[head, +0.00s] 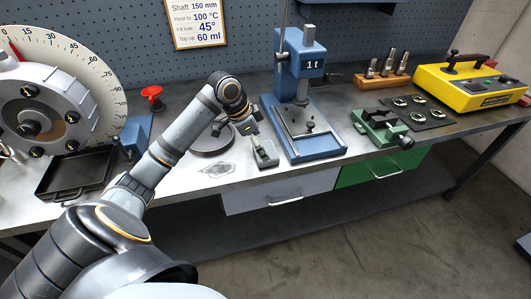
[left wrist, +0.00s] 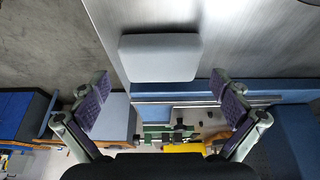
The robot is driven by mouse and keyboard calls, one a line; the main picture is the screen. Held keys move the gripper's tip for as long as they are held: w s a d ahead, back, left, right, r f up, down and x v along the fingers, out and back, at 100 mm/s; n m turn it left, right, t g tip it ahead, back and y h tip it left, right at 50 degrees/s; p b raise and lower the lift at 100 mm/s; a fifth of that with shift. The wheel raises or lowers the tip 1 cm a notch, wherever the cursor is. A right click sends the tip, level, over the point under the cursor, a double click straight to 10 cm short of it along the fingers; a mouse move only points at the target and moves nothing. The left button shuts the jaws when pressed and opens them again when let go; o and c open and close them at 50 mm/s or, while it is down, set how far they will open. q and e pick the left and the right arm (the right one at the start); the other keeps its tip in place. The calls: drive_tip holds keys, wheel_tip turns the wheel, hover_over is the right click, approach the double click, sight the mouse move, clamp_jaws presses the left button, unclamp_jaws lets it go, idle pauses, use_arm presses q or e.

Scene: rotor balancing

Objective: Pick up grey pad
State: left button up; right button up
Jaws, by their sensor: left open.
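The grey pad (left wrist: 160,57) shows in the left wrist view as a pale, flat block with rounded corners, near the top middle. My left gripper (left wrist: 160,86) is open, with one purple-padded finger on each side of the picture. The pad lies ahead of the gap between the fingertips, and neither finger touches it. In the head view my left gripper (head: 265,155) is low over the bench front, just left of the blue press. The pad cannot be told apart from the gripper there. My right gripper is not in view.
The blue press (head: 302,90) stands close right of my left gripper. A green vise (head: 380,126) and yellow case (head: 470,82) are farther right. A round grey base (head: 212,140) lies behind my forearm. A black tray (head: 75,174) and large dial (head: 85,75) are at left.

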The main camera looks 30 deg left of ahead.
use_arm(q)
drive_tip(key=x, duration=0.2)
drive_tip(key=shift+w+f, duration=0.2)
drive_tip(key=shift+f, duration=0.15)
drive_tip(key=c, duration=0.7)
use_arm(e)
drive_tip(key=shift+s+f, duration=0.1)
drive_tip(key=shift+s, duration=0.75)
